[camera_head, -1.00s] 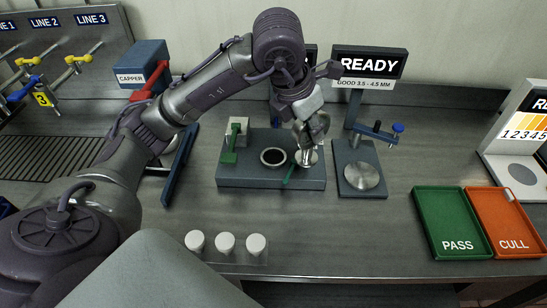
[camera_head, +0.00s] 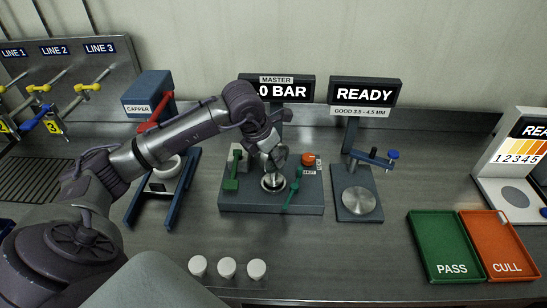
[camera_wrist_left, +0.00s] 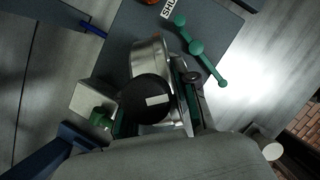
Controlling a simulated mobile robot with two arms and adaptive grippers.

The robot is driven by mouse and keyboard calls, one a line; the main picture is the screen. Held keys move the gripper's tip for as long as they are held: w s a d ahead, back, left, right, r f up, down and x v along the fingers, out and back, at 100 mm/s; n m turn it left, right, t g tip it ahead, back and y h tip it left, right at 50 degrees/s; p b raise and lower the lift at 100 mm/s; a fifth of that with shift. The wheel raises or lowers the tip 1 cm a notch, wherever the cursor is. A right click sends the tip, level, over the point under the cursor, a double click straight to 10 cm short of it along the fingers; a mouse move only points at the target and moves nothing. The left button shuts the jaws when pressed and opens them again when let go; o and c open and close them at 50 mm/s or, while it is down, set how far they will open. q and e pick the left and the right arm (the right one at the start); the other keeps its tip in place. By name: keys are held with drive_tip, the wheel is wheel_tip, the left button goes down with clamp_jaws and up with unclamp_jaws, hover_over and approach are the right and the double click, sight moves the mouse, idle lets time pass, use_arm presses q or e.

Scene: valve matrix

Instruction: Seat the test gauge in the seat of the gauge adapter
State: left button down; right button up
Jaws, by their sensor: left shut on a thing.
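My left gripper (camera_head: 274,166) is over the round seat (camera_head: 273,183) of the dark gauge adapter block (camera_head: 245,208). In the left wrist view it is shut on the test gauge (camera_wrist_left: 150,99), a silver cylinder with a black round face and a small white label. The gripper and gauge cover most of the seat, so I cannot tell whether the gauge is in it or just above it. A green lever (camera_head: 293,188) with ball ends stands right of the seat. My right gripper is not in view.
A stand with a round metal plate (camera_head: 358,200) is close to the adapter's right. Green PASS (camera_head: 440,240) and orange CULL (camera_head: 495,240) trays lie farther right. Several white caps (camera_head: 227,268) stand in front. The capper frame (camera_head: 165,190) is at left.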

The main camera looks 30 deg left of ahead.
use_arm(q)
drive_tip(key=shift+f, duration=0.9)
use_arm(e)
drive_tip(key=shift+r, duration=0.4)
use_arm(q)
drive_tip(key=shift+f, duration=0.15)
drive_tip(key=c, duration=0.9)
unclamp_jaws()
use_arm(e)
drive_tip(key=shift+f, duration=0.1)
